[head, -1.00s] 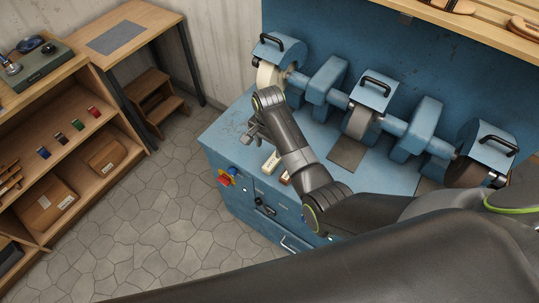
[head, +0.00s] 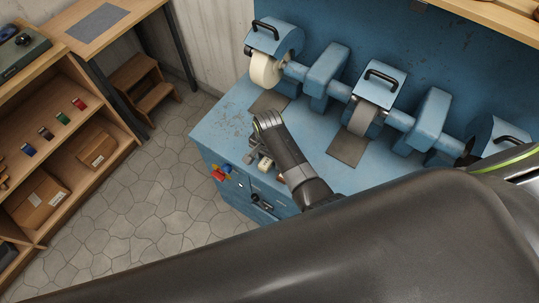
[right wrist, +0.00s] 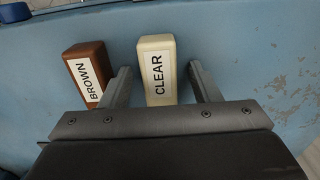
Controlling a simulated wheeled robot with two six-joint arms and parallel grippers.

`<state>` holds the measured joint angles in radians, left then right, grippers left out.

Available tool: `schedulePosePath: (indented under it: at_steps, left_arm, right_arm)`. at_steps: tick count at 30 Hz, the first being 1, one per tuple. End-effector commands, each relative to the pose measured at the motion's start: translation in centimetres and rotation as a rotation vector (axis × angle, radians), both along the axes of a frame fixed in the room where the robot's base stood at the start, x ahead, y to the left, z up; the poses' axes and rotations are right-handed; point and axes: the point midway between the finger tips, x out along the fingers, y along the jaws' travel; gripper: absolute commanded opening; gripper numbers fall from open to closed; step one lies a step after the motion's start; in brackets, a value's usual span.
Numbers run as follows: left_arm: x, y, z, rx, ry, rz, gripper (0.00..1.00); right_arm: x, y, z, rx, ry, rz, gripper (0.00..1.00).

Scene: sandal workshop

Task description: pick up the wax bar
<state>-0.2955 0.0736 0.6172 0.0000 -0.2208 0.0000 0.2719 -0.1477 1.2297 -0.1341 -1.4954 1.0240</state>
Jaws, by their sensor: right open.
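A cream wax bar labelled CLEAR (right wrist: 157,62) lies on the blue bench top. A brown bar labelled BROWN (right wrist: 87,68) lies to its left in the right wrist view. My right gripper (right wrist: 159,72) is open, with one finger on each side of the near part of the CLEAR bar. The left finger is in the gap between the two bars. I cannot tell whether either finger touches a bar. In the head view the right gripper (head: 257,160) is low at the bench's front edge, and the CLEAR bar (head: 265,164) shows partly beside it. My left gripper is not in view.
The blue grinding machine (head: 327,77) with its wheels stands behind the gripper along the bench. Switches and a red-yellow knob (head: 219,173) are on the bench front. A wooden shelf (head: 115,145) with several small coloured blocks stands at left. The bench top left of the gripper is clear.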

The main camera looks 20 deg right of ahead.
Motion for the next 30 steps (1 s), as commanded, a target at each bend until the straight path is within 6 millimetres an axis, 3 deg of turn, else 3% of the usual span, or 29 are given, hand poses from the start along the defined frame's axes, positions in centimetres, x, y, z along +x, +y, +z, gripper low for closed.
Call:
schedulePosePath:
  at_steps: [3, 14, 23, 30]
  left_arm:
    - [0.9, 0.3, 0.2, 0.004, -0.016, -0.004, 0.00]
    - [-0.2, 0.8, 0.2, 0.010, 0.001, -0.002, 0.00]
    - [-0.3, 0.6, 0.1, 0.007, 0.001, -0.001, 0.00]
    - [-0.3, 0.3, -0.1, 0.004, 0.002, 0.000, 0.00]
  right_arm:
    - [0.0, 0.0, 0.0, 0.001, 0.001, 0.000, 0.55]
    - [0.0, 0.0, 0.1, -0.001, 0.001, 0.000, 0.08]
    - [0.0, 0.0, 0.2, 0.000, 0.000, 0.000, 0.08]
    - [0.1, 0.0, 1.8, 0.000, -0.002, -0.001, 0.08]
